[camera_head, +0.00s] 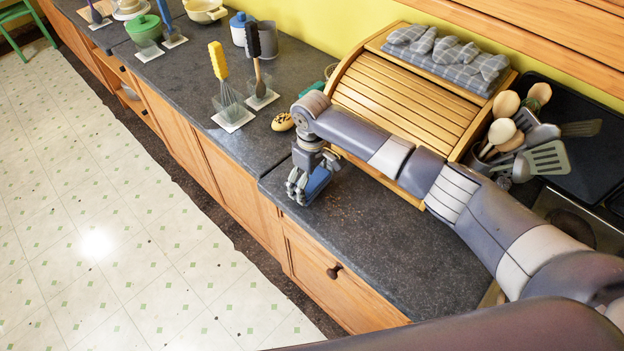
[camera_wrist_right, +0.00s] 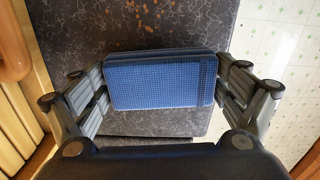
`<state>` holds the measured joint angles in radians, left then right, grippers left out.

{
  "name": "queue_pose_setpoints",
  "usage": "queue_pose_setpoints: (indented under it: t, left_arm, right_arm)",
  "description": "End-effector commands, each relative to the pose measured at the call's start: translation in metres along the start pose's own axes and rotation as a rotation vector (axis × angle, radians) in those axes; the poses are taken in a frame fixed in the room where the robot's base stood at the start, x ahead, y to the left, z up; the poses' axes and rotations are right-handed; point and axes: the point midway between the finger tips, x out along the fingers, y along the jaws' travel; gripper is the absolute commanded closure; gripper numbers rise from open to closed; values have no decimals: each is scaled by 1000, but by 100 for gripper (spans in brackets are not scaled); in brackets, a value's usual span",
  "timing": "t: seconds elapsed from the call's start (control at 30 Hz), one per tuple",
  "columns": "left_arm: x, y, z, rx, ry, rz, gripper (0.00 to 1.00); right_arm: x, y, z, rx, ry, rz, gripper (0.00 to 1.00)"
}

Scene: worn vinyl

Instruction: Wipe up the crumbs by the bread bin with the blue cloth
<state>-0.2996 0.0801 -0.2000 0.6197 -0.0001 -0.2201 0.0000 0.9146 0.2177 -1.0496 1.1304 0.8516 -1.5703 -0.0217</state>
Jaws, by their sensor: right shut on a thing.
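My right gripper (camera_head: 305,190) is shut on the folded blue cloth (camera_head: 319,182), low over the dark counter in front of the bread bin. In the right wrist view the blue cloth (camera_wrist_right: 160,82) lies flat between the fingers of the gripper (camera_wrist_right: 160,75). Whether it touches the counter is hard to tell. The wooden roll-top bread bin (camera_head: 405,100) stands against the yellow wall, its front partly hidden by my right arm. Small tan crumbs (camera_wrist_right: 141,10) show on the counter beyond the cloth in the right wrist view. My left gripper is not in view.
A decorated pastry (camera_head: 282,122) lies left of the gripper. A whisk (camera_head: 224,90) stands on a white base farther left. A utensil holder with spoons and spatulas (camera_head: 520,150) is right of the bin. The counter's front right part (camera_head: 410,255) is clear.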

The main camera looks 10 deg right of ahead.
Motion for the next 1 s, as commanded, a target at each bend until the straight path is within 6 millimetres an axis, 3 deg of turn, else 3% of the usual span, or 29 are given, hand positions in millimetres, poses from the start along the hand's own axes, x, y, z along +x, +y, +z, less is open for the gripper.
queue_pose_setpoints:
  t: [1.0]
  left_arm:
    - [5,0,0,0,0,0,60]
  right_arm:
    - [11,0,0,0,0,-1,28]
